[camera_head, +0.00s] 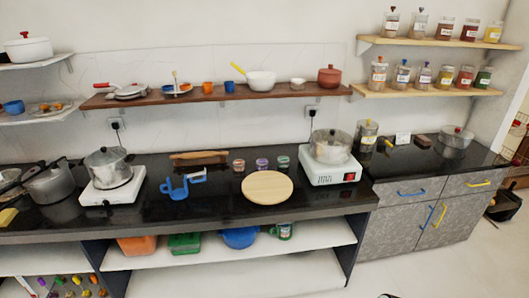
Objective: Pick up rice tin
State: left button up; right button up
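No container carries a label I can read as rice, so I cannot tell for certain which is the rice tin. A tall cylindrical container (366,135) stands upright on the black counter, right of the white stove with a steel pot. Labelled jars stand on the two wooden shelves at the upper right, including a clear jar (378,74) on the lower one. Three small jars (262,164) stand at the back of the counter's middle. Neither of my grippers is in view, and nothing is held in view.
The black counter (330,199) carries a round wooden board (267,187), a blue item (175,187), a white stove (330,175) and pots at the left. Drawers with handles (412,193) are at the right. The floor (450,265) in front is clear.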

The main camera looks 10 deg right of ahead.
aim_at(238, 164)
jog(key=i+l, duration=0.2)
jog(key=i, duration=0.25)
jog(key=i+l, duration=0.25)
jog(key=i, duration=0.25)
jog(key=i+l, duration=0.2)
jog(key=i, duration=0.25)
jog(key=i+l, duration=0.2)
jog(key=i, duration=0.3)
